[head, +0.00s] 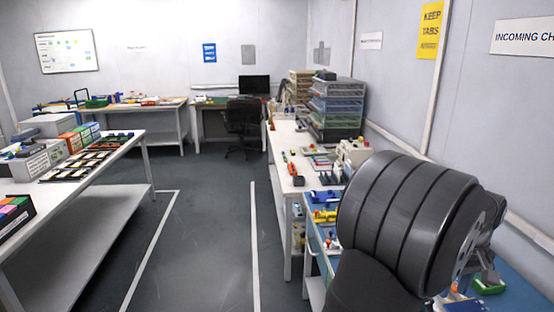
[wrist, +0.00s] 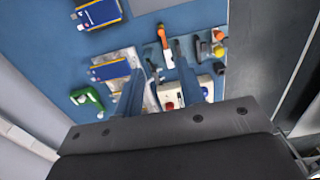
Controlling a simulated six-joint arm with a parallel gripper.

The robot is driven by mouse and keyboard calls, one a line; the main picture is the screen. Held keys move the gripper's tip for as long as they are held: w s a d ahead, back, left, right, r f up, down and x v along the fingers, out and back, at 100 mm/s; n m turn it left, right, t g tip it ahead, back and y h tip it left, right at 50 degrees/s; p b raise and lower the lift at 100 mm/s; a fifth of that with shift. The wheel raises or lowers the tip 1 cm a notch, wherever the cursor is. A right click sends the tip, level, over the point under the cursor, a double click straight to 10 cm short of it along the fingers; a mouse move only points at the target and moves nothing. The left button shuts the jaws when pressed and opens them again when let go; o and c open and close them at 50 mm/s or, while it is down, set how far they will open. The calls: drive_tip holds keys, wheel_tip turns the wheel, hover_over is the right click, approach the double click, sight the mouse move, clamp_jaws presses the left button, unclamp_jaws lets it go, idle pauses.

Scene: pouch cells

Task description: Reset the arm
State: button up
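In the wrist view my gripper (wrist: 157,60) has its two fingers apart, with a gap between them and nothing seen held. It hangs over a blue work surface (wrist: 60,45). A blue-and-yellow labelled pouch cell (wrist: 110,70) lies on a pale tray beside the left finger. A similar cell (wrist: 98,14) lies farther up the picture. In the head view my dark arm fills the lower right and hides most of the blue bench (head: 520,290); my fingers cannot be made out there.
Near my fingers are a green item (wrist: 88,98), an orange-handled tool (wrist: 163,40) and a white box with a red button (wrist: 171,98). In the head view a white bench (head: 283,143) with drawers (head: 336,105) runs behind my arm. The floor (head: 205,230) at centre is clear.

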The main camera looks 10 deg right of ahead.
wheel_tip(320, 180, down, 16)
drive_tip(key=shift+w+f, duration=0.1)
drive_tip(key=shift+f, duration=0.1)
drive_tip(key=shift+r, duration=0.1)
idle(0.4)
